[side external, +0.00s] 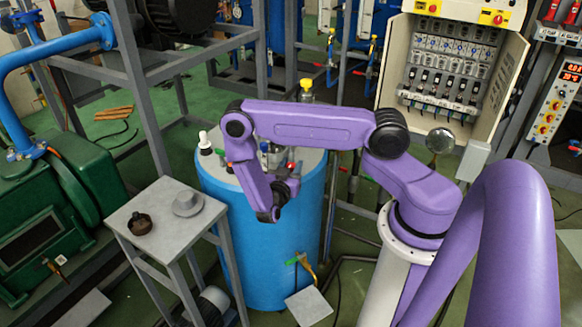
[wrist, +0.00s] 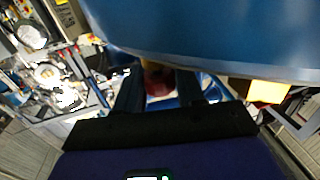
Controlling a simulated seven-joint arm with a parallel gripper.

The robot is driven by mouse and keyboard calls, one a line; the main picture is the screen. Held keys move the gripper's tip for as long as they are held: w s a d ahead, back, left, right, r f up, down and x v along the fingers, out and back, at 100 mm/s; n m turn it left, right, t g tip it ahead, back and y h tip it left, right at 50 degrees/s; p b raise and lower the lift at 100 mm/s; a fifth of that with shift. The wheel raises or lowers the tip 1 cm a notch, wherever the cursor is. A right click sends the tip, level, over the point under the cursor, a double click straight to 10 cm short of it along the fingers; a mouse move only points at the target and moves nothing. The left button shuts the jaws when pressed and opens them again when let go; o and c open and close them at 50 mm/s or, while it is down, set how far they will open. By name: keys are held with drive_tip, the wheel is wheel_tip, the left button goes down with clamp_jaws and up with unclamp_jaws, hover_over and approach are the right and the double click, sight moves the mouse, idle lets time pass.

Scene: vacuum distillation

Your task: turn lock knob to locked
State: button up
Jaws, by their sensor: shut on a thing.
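My gripper (wrist: 160,76) shows in the wrist view with its two dark fingers apart around a small dark red, rounded thing, apparently the lock knob (wrist: 158,88). The gripper is shut on it. The knob's marks and how far it is turned cannot be made out. In the side view my purple arm bends down over the front of the blue tank (side external: 232,250). The fingers and the knob cannot be made out clearly there. A large blue curved surface (wrist: 210,35) fills the top of the wrist view, close to the fingers.
A grey stand (side external: 165,245) with a dark fitting (side external: 140,223) and a grey round part (side external: 187,203) is left of the tank. An open electrical cabinet (side external: 450,70) stands behind right.

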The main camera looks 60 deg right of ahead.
drive_tip(key=shift+g, duration=0.3)
drive_tip(key=o, duration=0.9)
drive_tip(key=shift+a, duration=0.1)
drive_tip(key=s+a, duration=0.1)
drive_tip(key=a, duration=0.4)
drive_tip(key=s+a, duration=0.1)
drive_tip(key=a, duration=0.5)
drive_tip(key=s+a, duration=0.1)
drive_tip(key=a, duration=0.5)
drive_tip(key=shift+s, duration=0.15)
